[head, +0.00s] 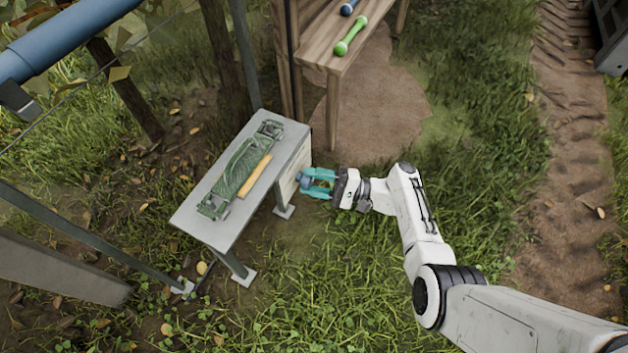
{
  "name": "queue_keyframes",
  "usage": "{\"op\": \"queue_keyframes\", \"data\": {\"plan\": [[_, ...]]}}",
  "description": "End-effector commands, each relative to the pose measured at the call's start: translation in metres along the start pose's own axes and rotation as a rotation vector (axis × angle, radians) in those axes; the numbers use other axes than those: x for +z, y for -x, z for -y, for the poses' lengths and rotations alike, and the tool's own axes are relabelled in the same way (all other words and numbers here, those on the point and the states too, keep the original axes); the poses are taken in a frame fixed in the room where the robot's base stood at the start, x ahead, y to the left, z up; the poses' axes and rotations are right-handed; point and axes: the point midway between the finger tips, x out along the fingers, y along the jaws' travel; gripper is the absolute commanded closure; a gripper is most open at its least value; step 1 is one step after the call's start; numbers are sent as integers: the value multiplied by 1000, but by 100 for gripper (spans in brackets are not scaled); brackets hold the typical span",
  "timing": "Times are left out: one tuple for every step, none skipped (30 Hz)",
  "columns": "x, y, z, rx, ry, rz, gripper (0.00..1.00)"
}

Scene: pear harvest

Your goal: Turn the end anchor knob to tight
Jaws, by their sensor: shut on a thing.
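My gripper (318,183) has teal fingers and reaches in from the right at the side of a small grey table. Its fingers are shut on a small blue knob (304,180) at the pale panel (290,178) below the tabletop's right edge. The fingers cover most of the knob, so I cannot tell its turn position or any marking.
The grey table (190,213) carries a rolled green net (240,168) and a wooden stick (254,177). A wooden bench (345,62) behind holds a green dumbbell-shaped tool (351,35) and a blue one (350,7). Posts and a blue pipe (60,38) stand left. Grass at the lower middle is free.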

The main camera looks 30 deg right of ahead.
Motion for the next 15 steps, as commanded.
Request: {"op": "queue_keyframes", "data": {"plan": [[-1, 1, -2, -17, -42, -4, 86], [-1, 1, -2, -26, -65, -3, 86], [0, 1, -2, -38, -95, -3, 86], [0, 1, -2, -47, -118, -3, 86], [0, 1, -2, -57, -138, -3, 86], [0, 1, -2, -68, -166, -3, 86], [0, 0, -2, -75, -184, -3, 86], [0, 0, -2, -82, -202, -3, 86], [0, 0, -2, -91, -224, -3, 86], [0, 0, -3, -98, -241, -3, 86], [0, 0, -3, -105, -256, -3, 86], [0, 0, -3, -113, -273, -3, 86], [0, 0, -3, -118, -286, -4, 86], [0, 1, -3, -122, -298, -4, 86], [0, 1, -3, -127, -311, -4, 86]]}}
